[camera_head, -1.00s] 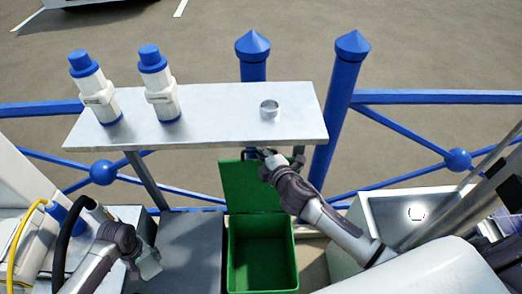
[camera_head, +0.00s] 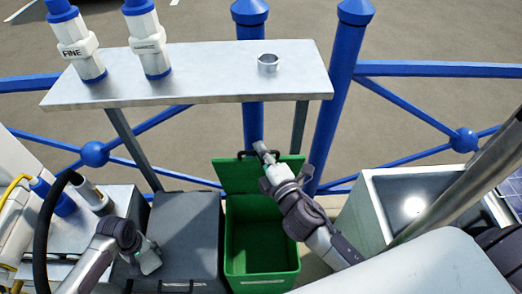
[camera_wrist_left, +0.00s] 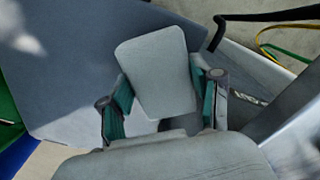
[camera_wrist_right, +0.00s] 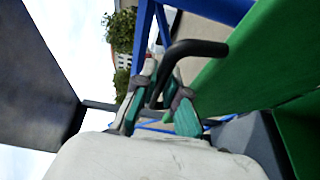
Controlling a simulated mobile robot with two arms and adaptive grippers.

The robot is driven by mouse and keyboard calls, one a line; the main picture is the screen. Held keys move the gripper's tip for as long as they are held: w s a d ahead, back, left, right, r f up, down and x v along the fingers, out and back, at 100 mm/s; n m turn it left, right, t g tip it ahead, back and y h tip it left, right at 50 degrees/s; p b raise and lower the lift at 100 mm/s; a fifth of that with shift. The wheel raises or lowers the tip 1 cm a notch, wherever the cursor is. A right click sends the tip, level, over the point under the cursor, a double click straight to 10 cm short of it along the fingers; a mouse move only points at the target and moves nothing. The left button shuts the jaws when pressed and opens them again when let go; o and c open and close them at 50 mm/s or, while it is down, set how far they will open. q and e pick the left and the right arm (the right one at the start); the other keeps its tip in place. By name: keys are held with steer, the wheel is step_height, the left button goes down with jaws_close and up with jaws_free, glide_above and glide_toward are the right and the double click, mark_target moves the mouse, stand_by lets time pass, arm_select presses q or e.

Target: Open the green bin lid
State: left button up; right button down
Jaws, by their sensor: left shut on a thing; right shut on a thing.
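The green bin (camera_head: 262,285) stands open below the metal shelf, and I see down into its empty-looking inside. Its green lid (camera_head: 235,178) is raised at the back of the bin, near the blue post; it also shows in the right wrist view (camera_wrist_right: 245,60). My right gripper (camera_head: 262,150) is at the lid's top edge. In the right wrist view its fingers (camera_wrist_right: 160,100) are shut on the black lid handle (camera_wrist_right: 195,48). My left gripper (camera_head: 148,258) is left of the bin, with its fingers (camera_wrist_left: 162,95) shut on a flat pale-grey piece (camera_wrist_left: 158,70).
Blue railing (camera_head: 415,68) runs behind.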

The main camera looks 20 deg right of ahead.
steer(key=c, duration=1.7)
jaws_free()
steer(key=shift+w+f, duration=0.1)
steer(key=o, duration=0.5)
steer(key=s+d, duration=0.1)
steer(key=s, duration=1.1)
steer(key=shift+d+r, duration=0.2)
steer(key=shift+r, duration=0.15)
